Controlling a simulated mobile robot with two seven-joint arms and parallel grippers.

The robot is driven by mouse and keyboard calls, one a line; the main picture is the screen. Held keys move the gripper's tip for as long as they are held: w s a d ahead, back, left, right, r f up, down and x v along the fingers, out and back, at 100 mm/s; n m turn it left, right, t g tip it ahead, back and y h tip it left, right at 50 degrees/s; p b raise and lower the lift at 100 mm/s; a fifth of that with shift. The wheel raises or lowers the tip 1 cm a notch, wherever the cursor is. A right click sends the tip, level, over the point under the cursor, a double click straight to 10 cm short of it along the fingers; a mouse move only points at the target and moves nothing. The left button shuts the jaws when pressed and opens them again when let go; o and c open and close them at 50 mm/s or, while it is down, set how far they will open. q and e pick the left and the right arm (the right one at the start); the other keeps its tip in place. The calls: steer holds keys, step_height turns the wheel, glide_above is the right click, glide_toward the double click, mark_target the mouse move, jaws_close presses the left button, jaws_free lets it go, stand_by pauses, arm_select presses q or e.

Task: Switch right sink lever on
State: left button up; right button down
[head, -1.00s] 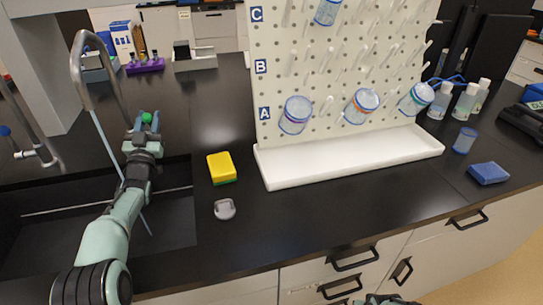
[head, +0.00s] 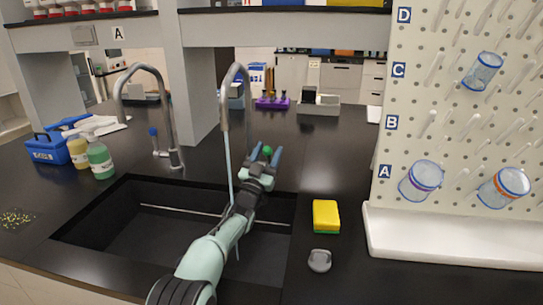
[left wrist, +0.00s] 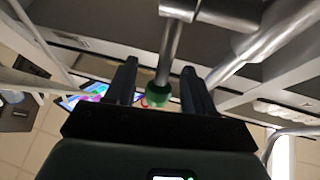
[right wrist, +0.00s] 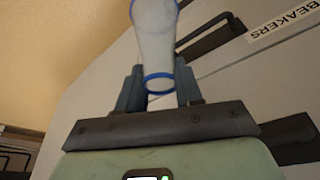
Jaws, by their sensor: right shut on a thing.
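The right sink tap (head: 246,90) is a curved grey spout behind the sink (head: 120,183). A thin pale-blue stream (head: 229,160) runs down from its mouth into the sink. The lever's green tip (head: 267,150) lies between the spread fingers of my left gripper (head: 265,157). In the left wrist view the green tip (left wrist: 158,96) shows between the open fingers, with gaps at the sides; contact cannot be told. My right gripper (right wrist: 158,92) is shut on a pale, blue-rimmed piece of glassware (right wrist: 157,45), in front of the drawers.
The left tap (head: 150,75) has a blue-tipped lever (head: 154,134). Bottles (head: 99,160) and a blue caddy (head: 46,148) stand left of the sink. A yellow sponge (head: 326,215) and a grey object (head: 319,261) lie to its right, before the pegboard's white tray (head: 440,245).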

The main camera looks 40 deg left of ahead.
arm_select(q)
steer(key=v, duration=0.7)
steer(key=shift+s+f, duration=0.15)
steer(key=shift+s, duration=0.05)
stand_by(0.3)
